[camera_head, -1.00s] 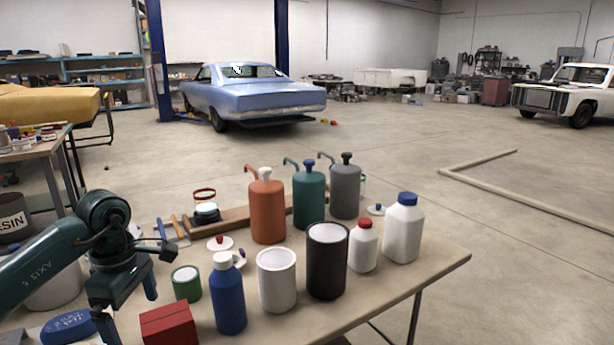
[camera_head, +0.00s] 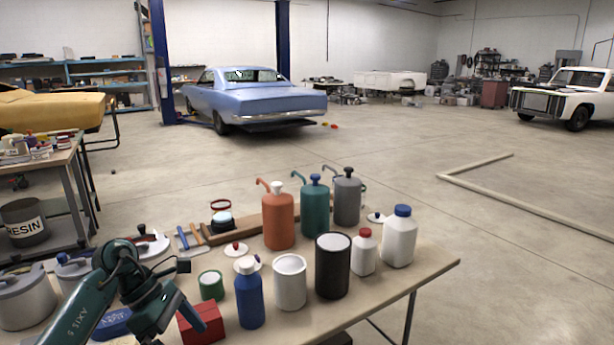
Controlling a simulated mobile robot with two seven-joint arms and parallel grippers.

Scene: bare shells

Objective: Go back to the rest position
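My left arm (camera_head: 100,290) comes in from the lower left, over the near left part of the workbench (camera_head: 410,272). My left gripper (camera_head: 178,322) points down and to the right, with its fingers spread and nothing seen between them. One finger overlaps the red box (camera_head: 190,333) in the picture; I cannot tell whether they touch. A blue bottle (camera_head: 250,302) and a small green tin (camera_head: 211,285) stand to the right of the gripper. My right arm and gripper are not in view.
A white canister (camera_head: 290,285), a black canister (camera_head: 332,270), pump bottles including an orange one (camera_head: 278,222), and white bottles fill the bench's right half. Grey pots (camera_head: 25,300) stand at left. A resin bucket (camera_head: 25,223) is on a cart. The floor beyond is open.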

